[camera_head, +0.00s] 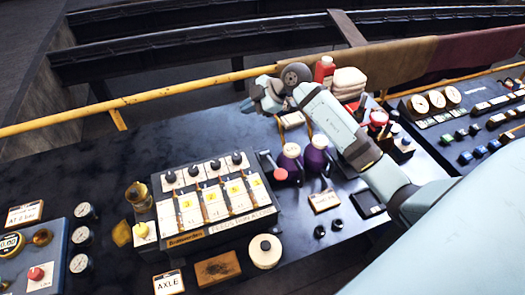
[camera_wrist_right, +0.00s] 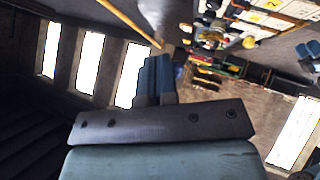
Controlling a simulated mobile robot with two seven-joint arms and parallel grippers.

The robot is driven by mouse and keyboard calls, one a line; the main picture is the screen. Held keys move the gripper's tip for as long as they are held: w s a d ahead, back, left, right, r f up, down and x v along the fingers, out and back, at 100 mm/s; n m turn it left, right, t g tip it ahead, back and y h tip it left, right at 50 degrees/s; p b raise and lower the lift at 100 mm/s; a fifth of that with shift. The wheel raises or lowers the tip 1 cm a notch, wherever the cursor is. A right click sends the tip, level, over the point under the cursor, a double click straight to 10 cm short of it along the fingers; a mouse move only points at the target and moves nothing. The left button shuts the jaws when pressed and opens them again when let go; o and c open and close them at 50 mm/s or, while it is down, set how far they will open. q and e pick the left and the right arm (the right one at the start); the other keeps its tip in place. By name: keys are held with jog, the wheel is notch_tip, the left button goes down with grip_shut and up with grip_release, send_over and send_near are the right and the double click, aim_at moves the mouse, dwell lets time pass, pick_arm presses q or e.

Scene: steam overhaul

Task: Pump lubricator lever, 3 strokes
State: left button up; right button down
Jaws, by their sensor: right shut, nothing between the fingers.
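The lubricator (camera_head: 161,222) is a dark box with a row of white feed panels and black knobs on top, on the dark bench. A short lever with a red knob (camera_head: 280,174) sticks out at its right end. My right gripper (camera_head: 246,104) is raised above and behind the lubricator, near the yellow rail, apart from the lever. Its fingers (camera_wrist_right: 157,78) are together and empty in the right wrist view. My left gripper is not in view.
Two purple containers (camera_head: 315,157) stand just right of the lever. A yellow rail (camera_head: 160,98) runs behind the bench. A white round pot (camera_head: 265,251) and a wooden block (camera_head: 217,269) lie in front. Gauges (camera_head: 82,235) stand at left. The back left bench is clear.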

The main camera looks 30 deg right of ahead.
jog(key=d+f+m+h, duration=0.1)
jog(key=f, duration=0.1)
jog(key=s+d+f+m+g+h, duration=0.1)
jog(key=d+f, duration=0.1)
jog(key=shift+d+f+m+h, duration=0.2)
jog(key=shift+m+h, duration=0.1)
jog(key=f+b, duration=0.2)
jog(key=s+f+b, duration=0.1)
jog(key=f+b, duration=0.3)
jog(key=shift+s+a, duration=0.25)
jog(key=shift+s, duration=0.1)
jog(key=shift+s+f+g, duration=0.25)
jog(key=shift+f+g, duration=0.05)
jog(key=shift+f, duration=0.4)
jog(key=shift+s+f, duration=0.2)
jog(key=shift+f, duration=0.25)
jog(key=shift+a, duration=0.1)
